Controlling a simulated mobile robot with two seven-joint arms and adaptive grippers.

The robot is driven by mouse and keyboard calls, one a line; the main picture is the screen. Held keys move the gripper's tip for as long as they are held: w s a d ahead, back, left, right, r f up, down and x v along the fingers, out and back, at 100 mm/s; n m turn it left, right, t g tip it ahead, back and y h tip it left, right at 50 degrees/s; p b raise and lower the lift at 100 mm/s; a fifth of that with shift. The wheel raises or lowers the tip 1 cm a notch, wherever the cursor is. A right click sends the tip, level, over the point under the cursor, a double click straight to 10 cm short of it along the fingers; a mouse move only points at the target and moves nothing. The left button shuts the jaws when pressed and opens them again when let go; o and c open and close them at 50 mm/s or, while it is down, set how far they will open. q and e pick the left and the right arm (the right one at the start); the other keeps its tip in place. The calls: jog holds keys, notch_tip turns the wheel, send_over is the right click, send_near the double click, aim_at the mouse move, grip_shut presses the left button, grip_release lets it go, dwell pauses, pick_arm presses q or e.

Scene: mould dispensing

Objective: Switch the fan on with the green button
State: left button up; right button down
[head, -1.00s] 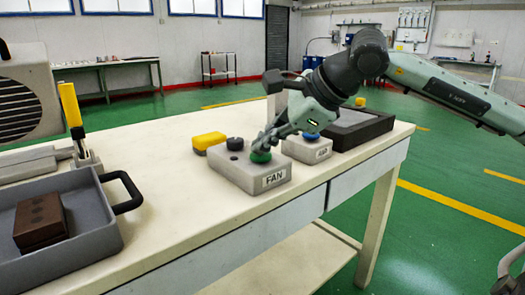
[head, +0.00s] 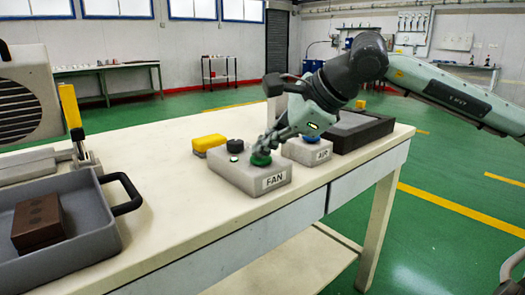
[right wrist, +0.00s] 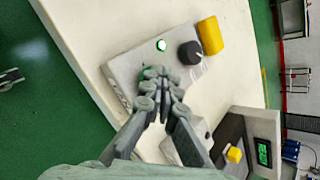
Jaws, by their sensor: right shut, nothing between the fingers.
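The grey box labelled FAN (head: 232,178) stands on the bench. Its green button (head: 261,160) is under the fingertips of my right gripper (head: 265,147), which is shut and empty. The tips appear to touch the button. In the right wrist view, the fingertips (right wrist: 160,88) cover most of the green button. A small lamp (right wrist: 161,45) on the box glows green; it shows as a pale spot in the head view (head: 234,158). A black knob (head: 235,145) is at the back of the box.
A second box labelled AIR (head: 308,151) with a blue button stands close to the right, beside a dark tray (head: 360,134). A yellow block (head: 208,142) lies behind. At left are a grey tray (head: 107,222) with a brown block (head: 38,222) and a grey housing with a grille (head: 18,108).

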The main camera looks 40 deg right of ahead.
aim_at(264, 159)
notch_tip(264, 159, up, 6)
jog(key=p, duration=0.5)
jog(key=shift+r+p, duration=0.15)
jog(key=shift+p, duration=0.2)
